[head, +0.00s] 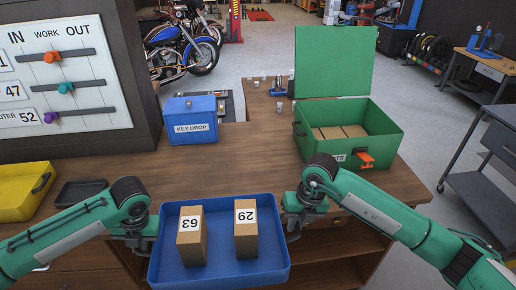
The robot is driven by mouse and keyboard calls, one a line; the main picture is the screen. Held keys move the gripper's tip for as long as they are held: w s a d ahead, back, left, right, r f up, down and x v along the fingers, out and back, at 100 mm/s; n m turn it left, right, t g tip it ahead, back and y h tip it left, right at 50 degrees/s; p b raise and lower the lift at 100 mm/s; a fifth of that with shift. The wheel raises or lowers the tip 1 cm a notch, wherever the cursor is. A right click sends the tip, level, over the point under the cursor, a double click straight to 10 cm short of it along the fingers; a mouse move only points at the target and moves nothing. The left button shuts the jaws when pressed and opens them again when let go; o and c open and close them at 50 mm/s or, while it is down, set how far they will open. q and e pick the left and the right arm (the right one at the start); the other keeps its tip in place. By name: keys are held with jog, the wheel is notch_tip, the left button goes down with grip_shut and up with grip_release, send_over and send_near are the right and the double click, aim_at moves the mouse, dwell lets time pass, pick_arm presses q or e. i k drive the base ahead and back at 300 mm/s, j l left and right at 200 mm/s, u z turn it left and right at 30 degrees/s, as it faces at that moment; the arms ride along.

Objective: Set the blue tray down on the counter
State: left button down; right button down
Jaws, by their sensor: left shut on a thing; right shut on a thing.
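The blue tray (218,272) is in the lower middle of the head view, in front of the wooden counter (235,170), its far edge overlapping the counter's front edge in the picture. Two brown boxes stand in it: one marked 63 (191,249) and one marked 29 (246,240). My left gripper (146,240) is shut on the tray's left side. My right gripper (293,222) is shut on the tray's right side. The fingertips are partly hidden. The tray looks about level; I cannot tell whether it touches the counter.
A blue key drop box (192,128) stands at the counter's back. An open green box (350,135) with brown boxes inside stands at the right. A yellow bin (22,190) and a small black tray (80,194) lie at the left. The counter's middle is clear.

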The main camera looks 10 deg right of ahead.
aim_at(219, 183)
jog(key=i, duration=1.05)
